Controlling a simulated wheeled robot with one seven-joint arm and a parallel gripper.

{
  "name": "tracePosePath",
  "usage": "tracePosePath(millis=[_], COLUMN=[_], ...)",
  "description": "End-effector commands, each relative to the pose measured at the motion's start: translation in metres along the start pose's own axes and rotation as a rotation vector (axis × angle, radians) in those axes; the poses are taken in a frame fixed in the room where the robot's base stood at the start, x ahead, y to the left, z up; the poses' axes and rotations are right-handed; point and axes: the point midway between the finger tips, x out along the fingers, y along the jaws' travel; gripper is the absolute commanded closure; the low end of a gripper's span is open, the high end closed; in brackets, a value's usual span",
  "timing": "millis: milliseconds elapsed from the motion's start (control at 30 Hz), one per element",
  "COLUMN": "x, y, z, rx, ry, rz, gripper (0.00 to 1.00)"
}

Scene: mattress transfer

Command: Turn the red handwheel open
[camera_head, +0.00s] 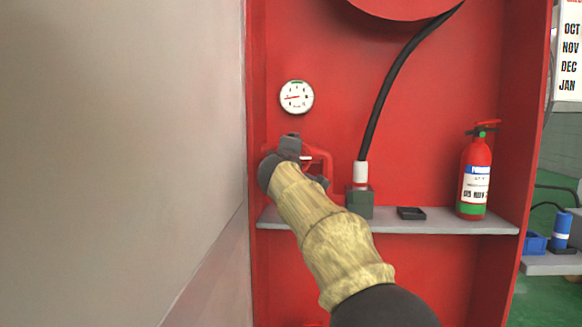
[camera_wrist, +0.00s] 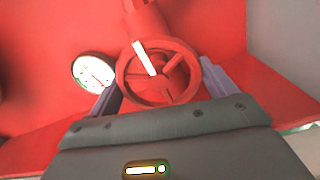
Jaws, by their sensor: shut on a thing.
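The red handwheel (camera_wrist: 131,91) shows in the wrist view as a round rim with spokes and one white mark across its upper part. It is mounted at the end of a red pipe in front of the red back panel. My gripper (camera_wrist: 155,85) has one finger on each side of the wheel, shut on its rim. In the head view my gripper (camera_head: 290,148) is at the handwheel (camera_head: 318,166), left of the hose fitting, and my wrist hides much of the wheel. Where exactly the fingers touch the rim is hard to see.
A round white gauge (camera_head: 296,97) sits above the wheel. A black hose (camera_head: 386,95) drops to a grey-green block (camera_head: 360,203) on the shelf (camera_head: 440,222). A small black tray (camera_head: 411,213) and a fire extinguisher (camera_head: 475,175) stand further right. A cabinet wall closes the left side.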

Motion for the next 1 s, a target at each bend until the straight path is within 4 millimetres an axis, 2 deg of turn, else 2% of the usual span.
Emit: tracePosePath(millis=[500,733,1000], x=[0.0006,0.0007,0.0008], y=[-0.0016,-0.0012,-0.0008], z=[0.0005,0.0004,0.0007], rx=[0.432,0.521,0.547], ry=[-0.002,-0.003,-0.005], rz=[-0.002,-0.004,-0.004], gripper=[0.39,0.39,0.39])
